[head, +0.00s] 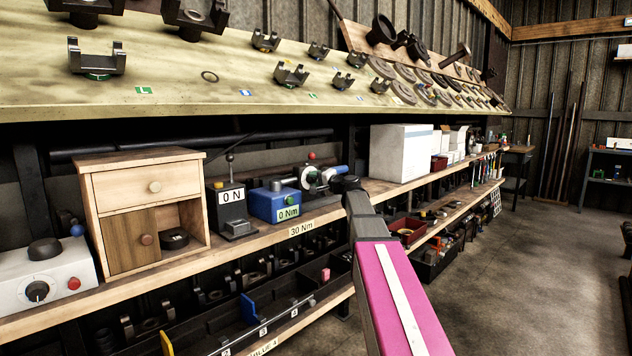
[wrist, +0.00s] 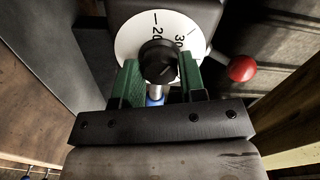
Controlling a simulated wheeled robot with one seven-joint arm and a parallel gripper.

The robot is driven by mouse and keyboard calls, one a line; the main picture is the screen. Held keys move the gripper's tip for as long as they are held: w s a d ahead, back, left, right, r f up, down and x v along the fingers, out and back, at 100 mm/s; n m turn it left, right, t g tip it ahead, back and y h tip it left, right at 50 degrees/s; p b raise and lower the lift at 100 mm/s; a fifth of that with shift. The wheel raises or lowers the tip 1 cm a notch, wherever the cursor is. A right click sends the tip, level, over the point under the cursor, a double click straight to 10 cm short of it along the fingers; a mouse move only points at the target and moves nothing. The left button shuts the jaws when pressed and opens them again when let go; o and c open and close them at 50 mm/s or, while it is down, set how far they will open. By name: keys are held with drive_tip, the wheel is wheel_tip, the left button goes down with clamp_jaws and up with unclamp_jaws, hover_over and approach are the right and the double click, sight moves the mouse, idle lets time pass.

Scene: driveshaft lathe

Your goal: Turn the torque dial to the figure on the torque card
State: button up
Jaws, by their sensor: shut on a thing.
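The torque dial (wrist: 126,42) is a white disc with a black knob (wrist: 158,58) at its middle; the figures 20 and 30 show at its top and right. My gripper (wrist: 160,72) has its green fingers on both sides of the knob, shut on it. Where the knob points is not clear. In the head view the dial (head: 311,175) is small, behind a blue box (head: 275,203) whose label reads 0 Nm. The torque card (head: 301,229) on the shelf edge reads 30 Nm. My gripper (head: 348,184) is at the dial's right, partly hidden.
A red ball (wrist: 242,68) on a stem is close right of the dial. A black stand (head: 231,210) marked 0 N and a wooden drawer cabinet (head: 150,205) stand to the left. A white box (head: 400,152) stands to the right. A sloped board with parts overhangs the shelf.

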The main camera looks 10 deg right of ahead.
drive_tip(key=shift+m, duration=0.8)
drive_tip(key=o, duration=0.9)
drive_tip(key=v, duration=1.1)
